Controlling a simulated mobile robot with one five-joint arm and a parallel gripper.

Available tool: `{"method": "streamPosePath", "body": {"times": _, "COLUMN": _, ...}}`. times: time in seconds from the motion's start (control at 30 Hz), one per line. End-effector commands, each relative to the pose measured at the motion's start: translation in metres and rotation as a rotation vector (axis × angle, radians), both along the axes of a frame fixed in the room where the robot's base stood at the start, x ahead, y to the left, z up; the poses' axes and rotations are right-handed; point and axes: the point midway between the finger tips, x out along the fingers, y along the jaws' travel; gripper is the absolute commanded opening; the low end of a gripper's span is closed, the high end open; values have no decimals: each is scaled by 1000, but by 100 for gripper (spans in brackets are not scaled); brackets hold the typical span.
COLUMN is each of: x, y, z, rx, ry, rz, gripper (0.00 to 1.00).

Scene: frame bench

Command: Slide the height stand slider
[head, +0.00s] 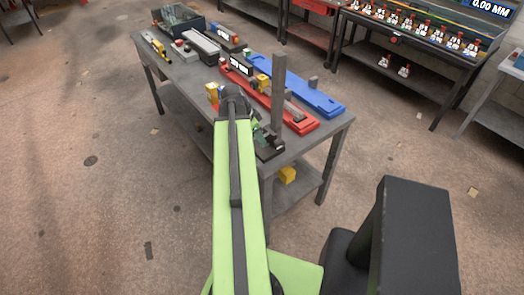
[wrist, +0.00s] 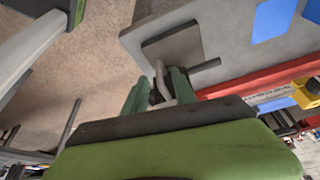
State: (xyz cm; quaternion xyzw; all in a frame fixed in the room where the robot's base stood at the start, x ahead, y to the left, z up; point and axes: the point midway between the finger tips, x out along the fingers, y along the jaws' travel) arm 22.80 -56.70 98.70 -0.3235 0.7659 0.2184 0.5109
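The height stand's grey upright post (head: 279,90) rises near the front right corner of the workbench in the head view. Its dark base (head: 270,150) sits on the bench top by the front edge. My gripper (head: 260,128) is low beside the post, partly hidden behind my green arm. In the wrist view my gripper's two green fingers (wrist: 158,90) stand either side of a small light grey piece. A dark square plate (wrist: 173,48) lies just beyond them. I cannot tell whether the fingers press on the grey piece, or clearly pick out the slider.
A yellow block (head: 287,174) is on the lower shelf. Floor is open left of the bench.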

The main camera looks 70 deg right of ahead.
Motion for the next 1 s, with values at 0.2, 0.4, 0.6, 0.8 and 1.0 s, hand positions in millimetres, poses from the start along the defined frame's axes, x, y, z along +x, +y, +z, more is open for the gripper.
{"method": "streamPosePath", "body": {"times": 0.2, "x": -8, "y": -8, "z": -31, "rx": 0, "ry": 0, "rz": -1, "gripper": 33}}
{"method": "streamPosePath", "body": {"times": 0.4, "x": -9, "y": -9, "z": -32, "rx": 0, "ry": 0, "rz": 1, "gripper": 33}}
{"method": "streamPosePath", "body": {"times": 0.6, "x": -9, "y": -9, "z": -31, "rx": 0, "ry": 0, "rz": 1, "gripper": 27}}
{"method": "streamPosePath", "body": {"times": 0.8, "x": -9, "y": -9, "z": -31, "rx": 0, "ry": 0, "rz": 1, "gripper": 1}}
{"method": "streamPosePath", "body": {"times": 1.0, "x": -9, "y": -9, "z": -31, "rx": 0, "ry": 0, "rz": 1, "gripper": 0}}
